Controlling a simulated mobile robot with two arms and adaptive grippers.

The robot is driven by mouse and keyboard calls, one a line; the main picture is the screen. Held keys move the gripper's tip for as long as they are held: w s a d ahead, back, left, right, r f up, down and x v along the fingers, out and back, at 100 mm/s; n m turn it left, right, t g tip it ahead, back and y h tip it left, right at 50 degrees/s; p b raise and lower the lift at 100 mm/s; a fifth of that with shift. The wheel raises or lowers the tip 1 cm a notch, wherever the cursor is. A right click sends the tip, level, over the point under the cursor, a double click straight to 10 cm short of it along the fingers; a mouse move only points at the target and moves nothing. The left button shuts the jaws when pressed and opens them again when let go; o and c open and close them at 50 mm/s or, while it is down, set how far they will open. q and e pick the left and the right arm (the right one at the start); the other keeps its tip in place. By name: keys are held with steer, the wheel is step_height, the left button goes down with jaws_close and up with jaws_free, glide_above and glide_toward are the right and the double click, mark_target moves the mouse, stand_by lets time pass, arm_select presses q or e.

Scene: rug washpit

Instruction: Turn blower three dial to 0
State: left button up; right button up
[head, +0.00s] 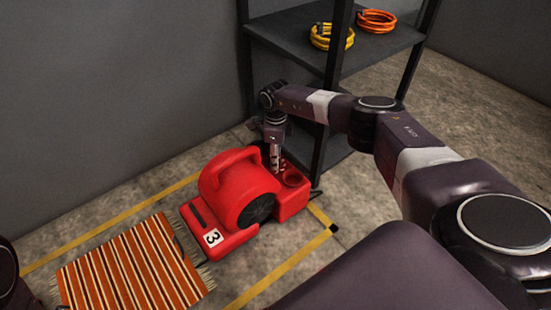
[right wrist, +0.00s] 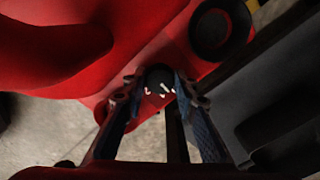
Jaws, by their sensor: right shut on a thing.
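The red blower (head: 240,195) with a white "3" label (head: 213,237) stands on the floor by the wall. My right gripper (head: 277,163) reaches down from above to the blower's back end. In the right wrist view the black dial (right wrist: 160,77) sits between the two fingertips of my right gripper (right wrist: 158,84), which is shut on it. White marks show at the dial, but they are too small to read, so its setting cannot be told. In the head view the gripper hides the dial. My left gripper is out of view.
A round dark recess (right wrist: 210,34) lies beside the dial on the blower. A dark shelf rack (head: 290,38) stands close behind, holding a yellow coil (head: 331,37) and an orange coil (head: 376,20). A striped rug (head: 132,270) lies at the blower's front left. Yellow lines mark the floor.

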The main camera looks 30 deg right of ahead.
stand_by(0.5)
steer(key=o, duration=0.9)
step_height(320, 180, up, 12)
stand_by(0.4)
